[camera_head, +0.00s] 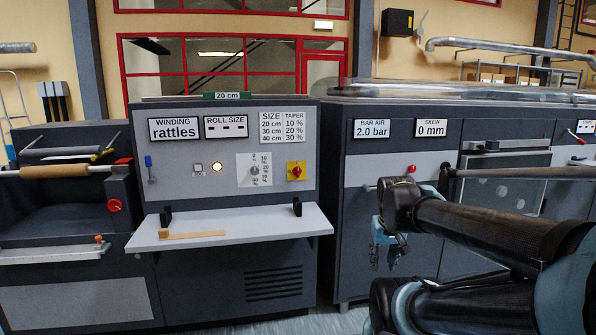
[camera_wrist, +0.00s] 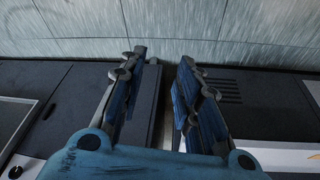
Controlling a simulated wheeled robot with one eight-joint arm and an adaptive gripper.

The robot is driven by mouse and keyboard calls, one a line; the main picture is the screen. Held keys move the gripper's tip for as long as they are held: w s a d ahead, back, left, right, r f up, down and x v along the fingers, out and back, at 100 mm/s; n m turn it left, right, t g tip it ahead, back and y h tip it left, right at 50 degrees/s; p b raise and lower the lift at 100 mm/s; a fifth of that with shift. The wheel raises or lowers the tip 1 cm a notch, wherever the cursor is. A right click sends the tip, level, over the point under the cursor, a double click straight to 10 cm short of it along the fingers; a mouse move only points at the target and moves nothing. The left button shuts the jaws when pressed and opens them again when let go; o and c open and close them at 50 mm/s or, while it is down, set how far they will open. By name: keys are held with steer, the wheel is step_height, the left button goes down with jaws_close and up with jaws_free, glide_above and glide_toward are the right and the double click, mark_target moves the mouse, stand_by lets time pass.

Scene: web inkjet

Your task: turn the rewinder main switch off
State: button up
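The rewinder panel (camera_head: 225,145) stands left of the middle in the head view. A rotary switch with a red knob on a yellow plate (camera_head: 296,171) sits at its right side. The knob's exact setting is too small to read. My gripper (camera_head: 388,252) hangs pointing down in front of the grey cabinet, to the right of and below the switch, well apart from it. In the wrist view my gripper (camera_wrist: 163,60) has its two blue-padded fingers spread with nothing between them. I cannot make out the switch in the wrist view.
A shelf (camera_head: 230,230) juts out below the panel, with a wooden stick (camera_head: 193,235) and two black brackets on it. A selector dial (camera_head: 254,170) and a lit button (camera_head: 217,166) are left of the switch. A red knob (camera_head: 411,169) stands on the right cabinet (camera_head: 360,215).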

mark_target(298, 167)
steer(key=w+a+r+t, duration=0.3)
steer(key=w+r, duration=0.4)
steer(key=w, duration=0.5)
steer(key=w+a+r+n+t+y, duration=0.2)
steer(key=w+a+r+t, duration=0.1)
steer(key=w+a+r, duration=0.55)
steer(key=w+a+r+n+t+y, duration=0.1)
steer(key=w+a+r+t+y, duration=0.3)
steer(key=w+a, duration=0.7)
steer(key=shift+w+a+f+g+h, duration=0.25)
steer(key=shift+w+a+f, duration=0.6)
steer(key=shift+w, duration=1.75)
steer(key=shift+w+a+f+h, duration=0.4)
steer(key=shift+w+a+f, duration=0.45)
steer(key=shift+w, duration=1.7)
steer(key=shift+w+a+f+g+h, duration=0.15)
steer(key=shift+w+a+f+h, duration=0.65)
steer(key=shift+w, duration=1.8)
steer(key=shift+d+f+y, duration=0.2)
steer(key=shift+f+y, duration=0.1)
steer(key=shift+y, duration=0.15)
steer(key=shift+c, duration=0.2)
steer(key=shift+a, duration=0.1)
jaws_close()
